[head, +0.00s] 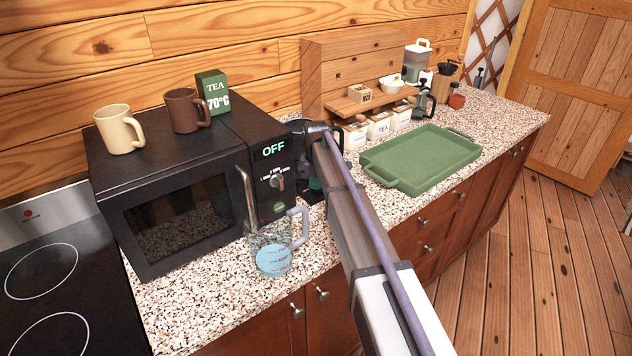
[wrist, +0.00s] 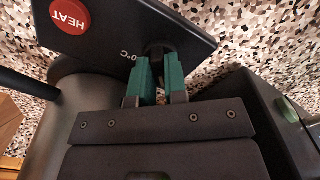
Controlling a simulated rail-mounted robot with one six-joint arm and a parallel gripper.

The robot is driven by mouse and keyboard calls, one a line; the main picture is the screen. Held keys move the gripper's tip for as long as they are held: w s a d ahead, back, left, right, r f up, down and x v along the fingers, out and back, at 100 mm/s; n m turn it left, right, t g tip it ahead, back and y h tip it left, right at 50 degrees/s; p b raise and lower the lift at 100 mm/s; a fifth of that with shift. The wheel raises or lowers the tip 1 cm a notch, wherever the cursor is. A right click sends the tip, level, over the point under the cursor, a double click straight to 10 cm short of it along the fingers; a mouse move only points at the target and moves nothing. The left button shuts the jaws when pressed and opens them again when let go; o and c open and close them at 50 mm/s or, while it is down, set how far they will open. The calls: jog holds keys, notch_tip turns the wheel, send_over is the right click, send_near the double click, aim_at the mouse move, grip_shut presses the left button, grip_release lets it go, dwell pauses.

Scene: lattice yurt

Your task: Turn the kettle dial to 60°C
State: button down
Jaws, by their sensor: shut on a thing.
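In the wrist view my gripper (wrist: 159,66) points at a dark slanted control panel (wrist: 110,32). Its two green fingertips are closed on a small dark dial (wrist: 159,48) on that panel. The fingers and shadow hide most of the dial, so its pointer cannot be read. Part of a label ending in "0°C" shows left of the fingers. A red HEAT button (wrist: 69,15) sits at the panel's left. A dark rounded body, likely the kettle (wrist: 75,115), stands behind my gripper. In the head view my arm hides most of the kettle and the dial.
A black microwave (head: 180,215) reading OFF stands left, with two mugs and a green tea box (head: 212,90) marked 70°C on top. A glass jug (head: 272,250) of blue liquid stands before it. A green tray (head: 420,158) lies right of my arm.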

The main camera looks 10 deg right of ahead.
jog(key=shift+n, duration=0.9)
jog(key=c, duration=1.1)
grip_release()
jog(key=shift+c, duration=0.2)
notch_tip(320, 180, up, 11)
jog(key=p, duration=1.1)
jog(key=shift+f, duration=0.15)
